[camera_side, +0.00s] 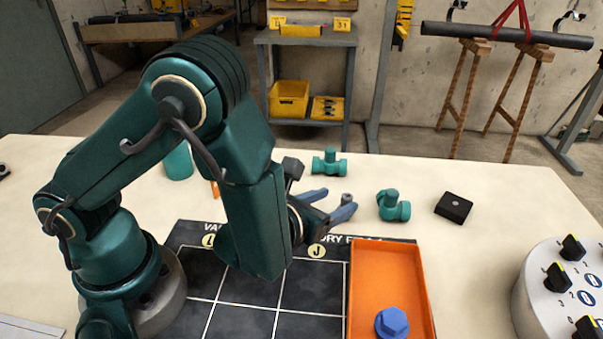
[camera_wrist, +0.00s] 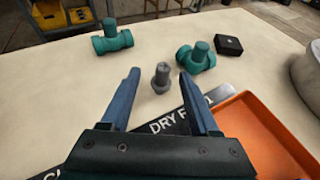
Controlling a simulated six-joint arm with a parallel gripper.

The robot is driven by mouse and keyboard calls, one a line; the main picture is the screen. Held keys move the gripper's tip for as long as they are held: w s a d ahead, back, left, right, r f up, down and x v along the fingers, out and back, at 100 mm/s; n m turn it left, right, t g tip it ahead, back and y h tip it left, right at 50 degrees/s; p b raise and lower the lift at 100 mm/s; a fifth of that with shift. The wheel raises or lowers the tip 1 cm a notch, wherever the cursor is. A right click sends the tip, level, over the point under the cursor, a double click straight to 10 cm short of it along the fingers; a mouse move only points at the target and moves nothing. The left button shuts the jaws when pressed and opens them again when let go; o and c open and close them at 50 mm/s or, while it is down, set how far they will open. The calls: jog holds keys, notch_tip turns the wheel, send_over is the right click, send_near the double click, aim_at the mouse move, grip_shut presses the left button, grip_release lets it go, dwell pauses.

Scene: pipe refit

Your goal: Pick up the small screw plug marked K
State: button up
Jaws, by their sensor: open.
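A small grey screw plug (camera_wrist: 161,77) with a hex head stands on the table in the wrist view, just beyond the black mat. It also shows, small, in the side view (camera_side: 347,198) behind my gripper's fingers. No letter K can be read on it. My gripper (camera_wrist: 159,74) is open and empty. In the wrist view the plug appears between its two blue fingertips, with no visible contact. In the side view my gripper (camera_side: 330,204) is low over the table near the mat's far edge; its height above the table is hard to tell.
An orange tray (camera_side: 427,297) holds a blue hex plug (camera_side: 392,322). Two teal valve fittings (camera_side: 329,163) (camera_side: 394,206) and a black block (camera_side: 454,207) stand behind. The black mat (camera_side: 312,284) carries a round J label. A switch console (camera_side: 556,290) stands at right.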

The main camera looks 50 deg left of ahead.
aim_at(344, 202)
jog(key=shift+s+d+f, duration=0.1)
jog(key=shift+d+f, duration=0.15)
jog(key=shift+f, duration=0.05)
jog(key=shift+x, duration=2.45)
jog(key=shift+r, duration=0.1)
grip_shut()
